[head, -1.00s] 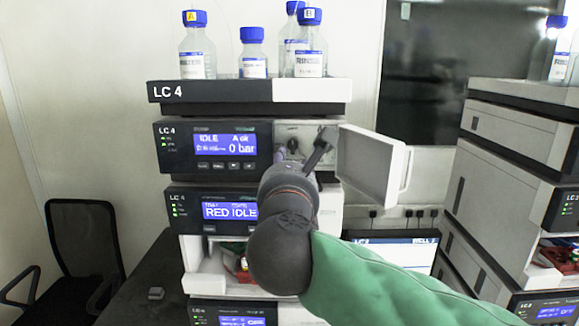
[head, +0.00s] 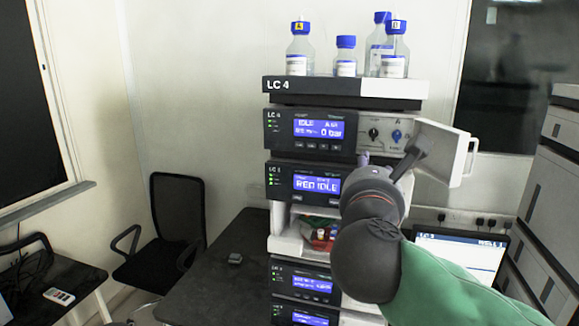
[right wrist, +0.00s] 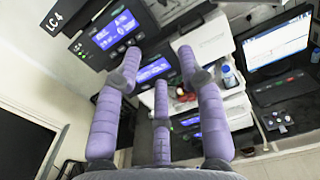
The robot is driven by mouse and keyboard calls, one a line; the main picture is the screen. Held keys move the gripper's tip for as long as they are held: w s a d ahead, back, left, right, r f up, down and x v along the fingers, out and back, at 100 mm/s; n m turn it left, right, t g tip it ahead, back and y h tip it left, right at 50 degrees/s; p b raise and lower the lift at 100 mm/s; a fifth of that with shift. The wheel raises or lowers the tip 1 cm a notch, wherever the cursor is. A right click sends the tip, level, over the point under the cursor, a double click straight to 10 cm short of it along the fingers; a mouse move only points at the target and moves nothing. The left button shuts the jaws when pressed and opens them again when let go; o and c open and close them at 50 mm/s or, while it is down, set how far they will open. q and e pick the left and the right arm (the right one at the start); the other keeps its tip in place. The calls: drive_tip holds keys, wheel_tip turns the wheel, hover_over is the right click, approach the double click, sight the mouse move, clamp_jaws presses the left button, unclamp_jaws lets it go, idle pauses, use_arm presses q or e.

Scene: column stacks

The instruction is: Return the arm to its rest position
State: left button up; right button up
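My right arm, in a green sleeve, comes in from the right in the head view. Its gripper (head: 392,153) is in front of the LC 4 stack (head: 345,88), just below two knobs, a dark one (head: 373,133) and a blue one (head: 396,136). In the right wrist view the gripper's purple fingers (right wrist: 160,62) are spread apart with nothing between them. Its wrist hides part of the lower modules. My left gripper is not in view.
An open white door (head: 447,152) sticks out beside the knobs. Blue-capped bottles (head: 300,52) stand on top of the stack. A monitor (head: 460,252) is at the right, near a second stack (head: 550,190). A black chair (head: 177,225) and dark bench (head: 215,285) are left.

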drive_tip(key=w+a+f+n+y, duration=0.15)
drive_tip(key=w+f+n, duration=0.25)
drive_tip(key=f, duration=0.4)
drive_tip(key=w+a+f+n+b, duration=0.1)
drive_tip(key=w+a+f+n, duration=0.1)
drive_tip(key=w+f+n, duration=0.45)
drive_tip(key=w+a+f+n+y, duration=0.1)
drive_tip(key=w+f+n, duration=0.15)
drive_tip(key=f, duration=0.65)
wheel_tip(320, 180, down, 27)
drive_tip(key=n+g+y+b, duration=0.2)
drive_tip(key=n+g, duration=0.3)
drive_tip(key=n, duration=0.6)
drive_tip(key=s+d+f+n+g+y, duration=0.15)
drive_tip(key=s+f, duration=0.25)
drive_tip(key=f, duration=0.4)
drive_tip(key=s+f+n+g, duration=0.2)
drive_tip(key=s+f+n, duration=0.15)
drive_tip(key=f, duration=0.45)
drive_tip(key=s+f+n+g+y, duration=0.1)
drive_tip(key=s+f+n+g, duration=0.1)
drive_tip(key=s+f, duration=0.4)
drive_tip(key=s+f+n+g+y, duration=0.1)
drive_tip(key=s+f+n+g, duration=0.2)
drive_tip(key=s+f, duration=0.3)
drive_tip(key=s+a+f+n+g+y+b, duration=0.1)
drive_tip(key=s+f+n+g, duration=0.2)
drive_tip(key=s+f, duration=0.4)
drive_tip(key=s, duration=0.6)
drive_tip(key=shift+s, duration=0.4)
